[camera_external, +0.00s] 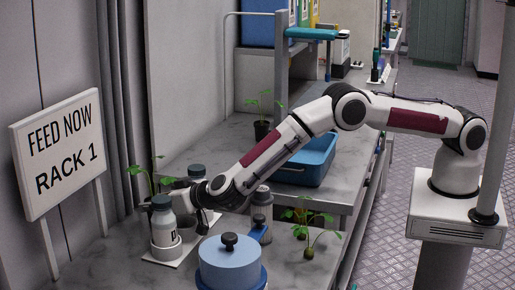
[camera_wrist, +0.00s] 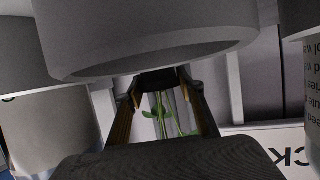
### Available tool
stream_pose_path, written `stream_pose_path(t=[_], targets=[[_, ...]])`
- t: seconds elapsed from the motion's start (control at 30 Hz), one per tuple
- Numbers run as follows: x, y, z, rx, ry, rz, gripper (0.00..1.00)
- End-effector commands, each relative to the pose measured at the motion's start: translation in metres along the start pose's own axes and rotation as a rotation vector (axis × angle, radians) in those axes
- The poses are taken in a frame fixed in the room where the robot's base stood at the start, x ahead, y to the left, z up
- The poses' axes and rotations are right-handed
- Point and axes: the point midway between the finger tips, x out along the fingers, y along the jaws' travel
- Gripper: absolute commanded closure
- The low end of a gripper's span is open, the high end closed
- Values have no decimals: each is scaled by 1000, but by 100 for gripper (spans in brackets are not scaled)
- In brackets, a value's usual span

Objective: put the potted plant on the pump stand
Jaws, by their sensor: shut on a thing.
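My gripper (camera_wrist: 165,92) is shut on a dark pot (camera_wrist: 165,78) with green leaves, the potted plant. In the wrist view, which appears upside down, its green leaves (camera_wrist: 168,125) hang between the fingers. In the external view its leaves (camera_external: 150,176) show at the left, above and behind a white bottle (camera_external: 162,222); the pot and my fingertips are hidden there. A large grey round object (camera_wrist: 150,45) crosses in front of the fingers in the wrist view. A white base (camera_external: 168,256) carries the bottle; I cannot tell which thing is the pump stand.
Another dark-capped bottle (camera_external: 197,171) stands beside my wrist. A blue lidded canister (camera_external: 230,265) and small green plants (camera_external: 308,252) stand in front. Another plant in a black pot (camera_external: 262,131) and a blue tray (camera_external: 312,172) are on the rear bench. A sign (camera_external: 62,150) stands left.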

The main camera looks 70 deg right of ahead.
Motion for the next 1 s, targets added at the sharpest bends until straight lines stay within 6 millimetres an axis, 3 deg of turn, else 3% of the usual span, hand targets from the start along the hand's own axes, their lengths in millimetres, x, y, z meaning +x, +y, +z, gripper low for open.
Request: stream_pose_path(t=[0.13, 0.17, 0.2, 0.67, 1.0], targets=[[1, 0, 2, 0, 1, 0, 89], [1, 0, 3, 0, 0, 0, 60], [1, 0, 2, 1, 0, 0, 55], [0, 0, 0, 0, 0, 0, 55], [-18, -1, -1, -1, 0, -1, 55]])
